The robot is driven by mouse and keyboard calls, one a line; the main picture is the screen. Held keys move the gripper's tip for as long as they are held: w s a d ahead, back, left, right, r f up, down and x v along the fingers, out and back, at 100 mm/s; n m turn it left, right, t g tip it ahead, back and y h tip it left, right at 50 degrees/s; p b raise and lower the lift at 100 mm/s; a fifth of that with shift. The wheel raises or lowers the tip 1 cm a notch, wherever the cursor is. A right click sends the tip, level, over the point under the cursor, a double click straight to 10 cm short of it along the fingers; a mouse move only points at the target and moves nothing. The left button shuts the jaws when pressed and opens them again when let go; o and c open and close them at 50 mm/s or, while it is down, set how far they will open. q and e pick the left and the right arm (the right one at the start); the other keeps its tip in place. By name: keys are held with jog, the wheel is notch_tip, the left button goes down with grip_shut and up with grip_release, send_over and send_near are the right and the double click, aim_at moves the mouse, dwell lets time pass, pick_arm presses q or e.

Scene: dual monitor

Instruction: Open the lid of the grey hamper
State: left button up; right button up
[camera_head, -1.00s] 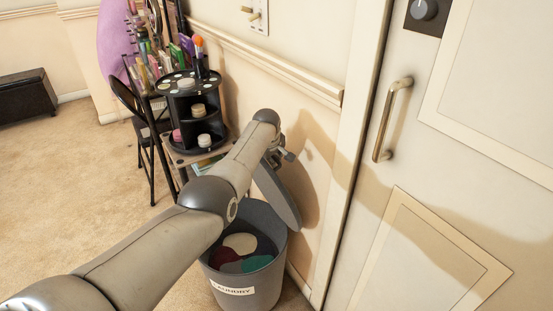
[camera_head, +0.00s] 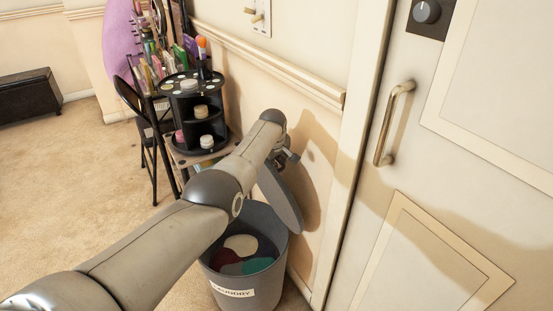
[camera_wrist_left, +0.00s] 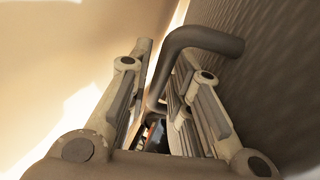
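The grey hamper (camera_head: 257,285) stands on the floor against the wall, with a laundry label on its front. Its lid (camera_head: 281,200) is raised and tilted steeply beside the wall, leaving the top open with clothes showing inside. My left gripper (camera_head: 287,157) is at the lid's upper end, partly hidden by my arm. In the left wrist view, the lid (camera_wrist_left: 285,80) fills the right side. Its dark bent handle (camera_wrist_left: 203,38) runs between the left gripper's fingers (camera_wrist_left: 163,58), which are apart with a gap beside the handle. My right gripper is not seen.
A white door (camera_head: 370,220) with a metal handle (camera_head: 391,122) is close on the right. A small table (camera_head: 190,158) with a black round organizer (camera_head: 186,112) and a black folding chair (camera_head: 150,150) stand behind the hamper. Carpet (camera_head: 75,185) at left is clear.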

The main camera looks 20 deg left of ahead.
pick_arm(q)
jog(key=shift+r, duration=0.1)
jog(key=shift+s+d+r, duration=0.1)
jog(key=shift+s+r, duration=0.1)
jog(key=shift+r, duration=0.35)
jog(key=v, duration=1)
jog(key=shift+s+r, duration=0.2)
jog(key=shift+s, duration=0.1)
